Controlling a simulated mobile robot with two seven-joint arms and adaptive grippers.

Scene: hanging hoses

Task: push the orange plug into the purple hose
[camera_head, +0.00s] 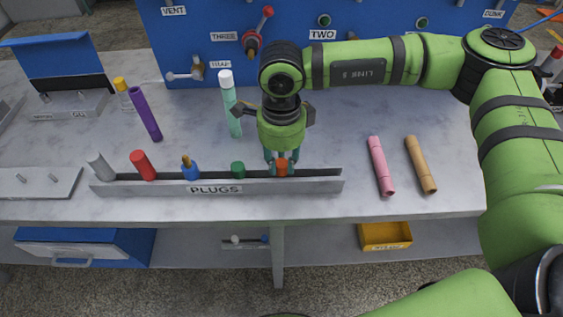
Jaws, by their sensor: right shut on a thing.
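The orange plug (282,167) stands in the grey rack labelled PLUGS (215,188), near its right end. My right gripper (282,160) points down over the rack and is shut on the orange plug. The lower part of the plug is hidden by the rack's front wall. The purple hose (146,113) is a tilted tube on the left side of the table, behind the rack. My left gripper is not in view.
The rack also holds white, red, blue and green plugs (238,170). A pink tube (380,166) and a tan tube (420,165) lie at right. A blue panel (350,60) closes off the back.

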